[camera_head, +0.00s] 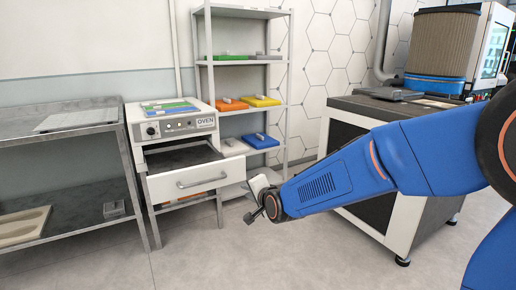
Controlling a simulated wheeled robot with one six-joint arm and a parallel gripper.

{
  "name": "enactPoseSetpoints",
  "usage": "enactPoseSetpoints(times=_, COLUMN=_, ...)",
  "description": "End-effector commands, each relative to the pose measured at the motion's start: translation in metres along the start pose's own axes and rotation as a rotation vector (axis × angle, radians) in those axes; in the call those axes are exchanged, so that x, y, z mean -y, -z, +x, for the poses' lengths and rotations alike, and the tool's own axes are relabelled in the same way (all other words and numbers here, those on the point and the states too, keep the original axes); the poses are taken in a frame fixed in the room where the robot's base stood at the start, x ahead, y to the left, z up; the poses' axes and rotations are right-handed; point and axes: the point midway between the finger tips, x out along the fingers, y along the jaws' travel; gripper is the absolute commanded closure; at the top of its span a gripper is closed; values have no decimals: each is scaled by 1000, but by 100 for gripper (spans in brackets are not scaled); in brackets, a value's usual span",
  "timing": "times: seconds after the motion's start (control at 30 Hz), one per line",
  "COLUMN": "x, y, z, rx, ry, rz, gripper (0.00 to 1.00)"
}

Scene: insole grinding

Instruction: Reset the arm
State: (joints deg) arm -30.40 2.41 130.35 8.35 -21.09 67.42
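My blue arm reaches in from the right side of the head view. My gripper (252,216) is at its left end, in front of the oven and the shelf rack, above the floor. The gripper is small and dark here, and I cannot make out its fingers or whether they hold anything. A whitish part shows just above it; I cannot tell what it is.
The oven (176,127) has its drawer (188,184) pulled out, left of my gripper. A metal table (50,122) stands at the left. A shelf rack (243,61) with coloured trays is behind. A black-topped cabinet (345,104) stands behind my arm. The front floor is clear.

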Motion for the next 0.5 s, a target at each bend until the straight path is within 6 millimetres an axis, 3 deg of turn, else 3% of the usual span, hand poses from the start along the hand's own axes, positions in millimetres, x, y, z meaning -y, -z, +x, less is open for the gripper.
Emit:
enactPoseSetpoints(times=0.03, x=-4, y=15, z=-17, rx=-6, ry=-28, rz=-37, gripper=80)
enactPoseSetpoints(times=0.2, x=-26, y=49, z=-71, rx=-1, ry=-137, rz=-181, gripper=80)
enactPoseSetpoints(times=0.5, x=-75, y=88, z=-176, rx=48, ry=-331, rz=-419, gripper=80)
